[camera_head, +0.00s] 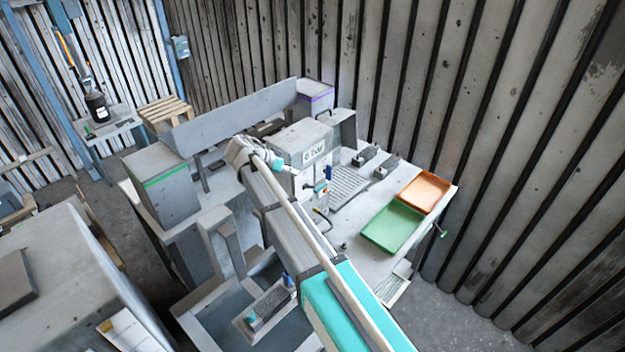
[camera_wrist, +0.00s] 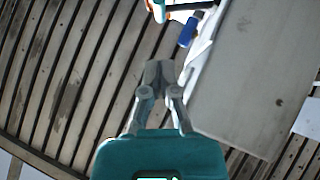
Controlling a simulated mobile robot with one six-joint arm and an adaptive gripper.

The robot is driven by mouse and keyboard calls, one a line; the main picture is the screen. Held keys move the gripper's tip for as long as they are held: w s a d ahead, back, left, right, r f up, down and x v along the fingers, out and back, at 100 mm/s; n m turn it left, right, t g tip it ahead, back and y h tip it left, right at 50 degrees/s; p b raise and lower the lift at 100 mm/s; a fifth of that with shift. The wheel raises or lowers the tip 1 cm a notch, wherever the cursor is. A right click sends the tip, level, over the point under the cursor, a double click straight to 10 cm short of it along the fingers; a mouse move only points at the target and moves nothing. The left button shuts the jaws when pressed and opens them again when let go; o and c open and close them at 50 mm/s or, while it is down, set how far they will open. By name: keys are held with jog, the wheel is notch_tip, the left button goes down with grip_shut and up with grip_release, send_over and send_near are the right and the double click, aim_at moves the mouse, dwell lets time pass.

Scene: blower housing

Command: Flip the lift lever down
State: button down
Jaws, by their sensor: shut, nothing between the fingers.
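My gripper (camera_wrist: 158,72) is shut and empty, with its fingertips together in the wrist view. A short blue-tipped handle (camera_wrist: 188,30), likely the lift lever, lies just ahead and to the right of the fingertips, with a visible gap. In the head view a blue handle (camera_head: 328,172) stands out from the front of the grey machine housing (camera_head: 302,145) labelled "6 bar". My gripper shows small in the head view (camera_head: 290,169), in front of the housing and left of the blue handle. An orange-and-teal part (camera_head: 321,188) sits just below that handle.
A green tray (camera_head: 392,227) and an orange tray (camera_head: 424,191) are on the right of the worktable. Small grey blocks (camera_head: 368,156) stand behind them. A grey box with a green stripe (camera_head: 158,188) stands at the left. A corrugated wall (camera_head: 510,150) closes the right side.

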aim_at(313, 187)
jog(key=shift+d+f, duration=0.1)
jog(key=shift+f, duration=0.05)
jog(key=b+x, duration=0.6)
jog(key=x, duration=0.3)
jog(key=shift+w+d+f, duration=0.15)
jog(key=shift+d+f, duration=0.05)
jog(key=shift+d, duration=0.05)
jog(key=shift+a, duration=0.15)
dwell(0.5)
jog(key=shift+f, duration=0.1)
